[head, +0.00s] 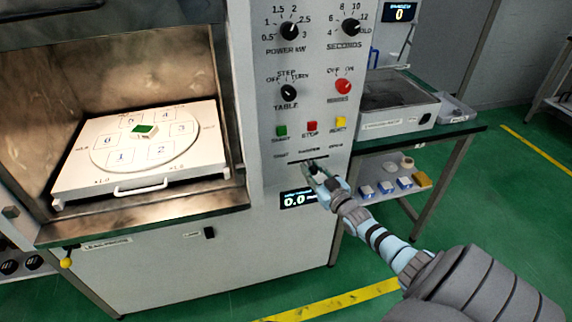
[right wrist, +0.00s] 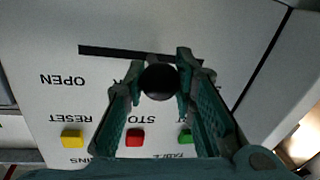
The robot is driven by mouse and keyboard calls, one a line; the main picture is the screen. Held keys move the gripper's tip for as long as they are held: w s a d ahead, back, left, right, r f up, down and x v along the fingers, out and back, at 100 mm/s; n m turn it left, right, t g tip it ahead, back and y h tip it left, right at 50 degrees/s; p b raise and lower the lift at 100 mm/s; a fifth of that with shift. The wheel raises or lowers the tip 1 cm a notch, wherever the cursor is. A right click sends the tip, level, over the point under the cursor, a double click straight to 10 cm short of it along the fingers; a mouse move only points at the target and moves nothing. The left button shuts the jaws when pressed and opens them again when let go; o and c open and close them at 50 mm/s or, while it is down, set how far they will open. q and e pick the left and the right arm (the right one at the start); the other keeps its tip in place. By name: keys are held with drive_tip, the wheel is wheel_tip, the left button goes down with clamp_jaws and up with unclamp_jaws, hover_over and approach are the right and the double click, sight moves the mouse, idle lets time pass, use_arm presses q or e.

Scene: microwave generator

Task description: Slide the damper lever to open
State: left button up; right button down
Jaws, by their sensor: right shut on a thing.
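The damper lever has a round black knob (right wrist: 159,81) on a dark horizontal slot in the grey control panel. In the right wrist view, which is upside down, the OPEN label (right wrist: 63,79) lies left of the knob and a stretch of empty slot (right wrist: 100,51) runs that way. In the head view OPEN (head: 335,147) is at the slot's right end. My right gripper (head: 312,168) is at the panel, its two fingers (right wrist: 159,72) shut on the knob from both sides. The slot's other end is partly hidden by a finger. My left gripper is not in view.
Green, red and yellow buttons (head: 311,126) sit just above the slot, with knobs higher up. A display reading 0.0 (head: 298,199) is below. The open chamber with a white turntable tray (head: 75,181) is left. A side table (head: 440,130) stands right.

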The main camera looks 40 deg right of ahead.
drive_tip(key=d, duration=0.1)
drive_tip(key=s+d+b, duration=0.1)
drive_tip(key=d, duration=0.1)
drive_tip(key=s+d+b, duration=0.1)
drive_tip(key=d, duration=0.1)
drive_tip(key=shift+s+f, duration=0.15)
drive_tip(key=shift+f, duration=0.1)
drive_tip(key=shift+d+r, duration=0.1)
drive_tip(key=shift+r, duration=0.15)
drive_tip(key=c, duration=1.7)
unclamp_jaws()
drive_tip(key=o, duration=0.4)
drive_tip(key=shift+s+d, duration=0.15)
